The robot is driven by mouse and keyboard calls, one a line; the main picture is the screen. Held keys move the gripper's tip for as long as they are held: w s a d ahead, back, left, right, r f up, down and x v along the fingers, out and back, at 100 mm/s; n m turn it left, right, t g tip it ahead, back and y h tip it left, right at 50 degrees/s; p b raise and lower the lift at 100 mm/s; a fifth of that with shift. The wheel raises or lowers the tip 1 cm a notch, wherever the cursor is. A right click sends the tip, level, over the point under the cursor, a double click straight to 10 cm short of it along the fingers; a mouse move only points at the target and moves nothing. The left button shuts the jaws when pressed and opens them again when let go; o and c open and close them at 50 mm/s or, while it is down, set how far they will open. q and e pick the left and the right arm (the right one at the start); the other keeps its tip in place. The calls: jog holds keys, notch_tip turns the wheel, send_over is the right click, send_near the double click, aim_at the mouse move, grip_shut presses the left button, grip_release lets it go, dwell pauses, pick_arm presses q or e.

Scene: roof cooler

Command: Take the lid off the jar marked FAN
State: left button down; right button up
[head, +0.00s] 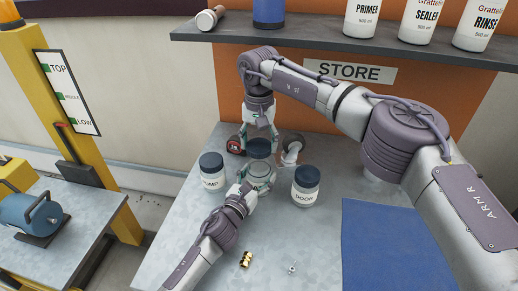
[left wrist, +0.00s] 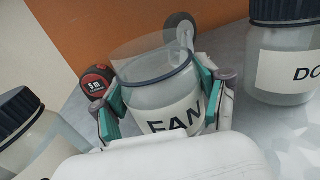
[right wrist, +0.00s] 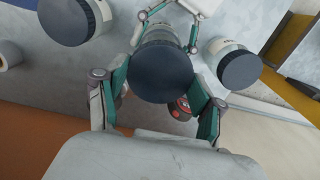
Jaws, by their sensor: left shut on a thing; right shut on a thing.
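The jar marked FAN (head: 262,179) stands on the grey worktop between two other jars, its label readable in the left wrist view (left wrist: 172,118). My left gripper (head: 254,188) is shut around the jar's body, one finger on each side. My right gripper (head: 260,138) reaches down from above and is shut on the dark lid (head: 260,149), a round disc between its fingers in the right wrist view (right wrist: 160,73). The left wrist view shows a dark ring and a see-through shape at the jar's top. I cannot tell whether lid and jar still touch.
The PUMP jar (head: 212,172) stands close on the left, the DOOR jar (head: 305,187) close on the right. A red tape measure (head: 235,145) and a pale roll (head: 292,150) lie behind. A blue mat (head: 385,245) covers the front right. Small brass parts (head: 246,259) lie in front.

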pick_arm(q)
grip_release()
jog(key=v, duration=1.2)
jog(key=shift+w+a, duration=0.1)
jog(key=shift+a, duration=0.05)
